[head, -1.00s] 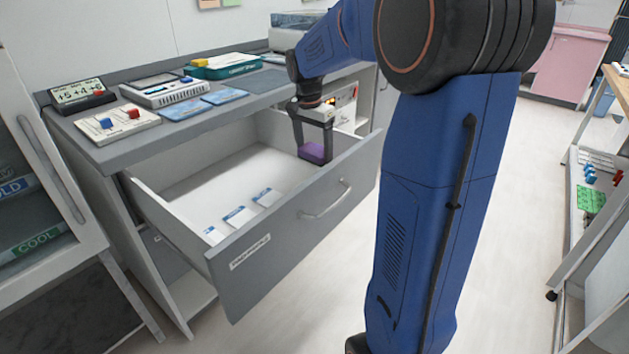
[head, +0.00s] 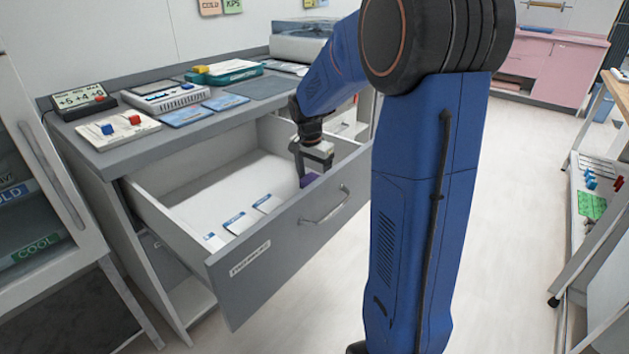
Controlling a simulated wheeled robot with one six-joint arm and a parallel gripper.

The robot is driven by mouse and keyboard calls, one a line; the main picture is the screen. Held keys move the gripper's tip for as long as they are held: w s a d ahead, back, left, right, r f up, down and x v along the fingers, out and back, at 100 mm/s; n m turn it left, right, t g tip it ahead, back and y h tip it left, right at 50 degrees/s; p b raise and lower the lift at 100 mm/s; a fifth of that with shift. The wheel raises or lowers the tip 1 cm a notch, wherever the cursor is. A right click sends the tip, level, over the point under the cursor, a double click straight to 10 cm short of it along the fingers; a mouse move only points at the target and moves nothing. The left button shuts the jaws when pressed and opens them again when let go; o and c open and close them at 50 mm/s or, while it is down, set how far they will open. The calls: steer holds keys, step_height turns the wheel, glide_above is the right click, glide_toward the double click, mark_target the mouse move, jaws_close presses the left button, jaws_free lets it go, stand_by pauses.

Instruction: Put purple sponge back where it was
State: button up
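The purple sponge (head: 308,180) shows low between the fingers of my gripper (head: 306,176), at the right end of the open grey drawer (head: 290,225). My gripper points down into the drawer, close behind its front panel. The fingers partly cover the sponge. I cannot tell whether they press on it or whether the sponge touches the drawer floor.
White cards with blue edges (head: 235,222) lie along the drawer's front. The drawer's middle is bare. The countertop (head: 150,143) above holds a display, switch boxes and blue cards. A glass-door cabinet (head: 35,200) stands at left.

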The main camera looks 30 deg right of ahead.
steer(key=shift+f, duration=0.2)
steer(key=o, duration=1)
steer(key=shift+r, duration=0.15)
steer(key=r, duration=0.4)
steer(key=a+r, duration=0.1)
steer(key=r, duration=0.7)
steer(key=shift+s+a, duration=0.15)
steer(key=shift+s, duration=0.1)
steer(key=shift+r, duration=0.1)
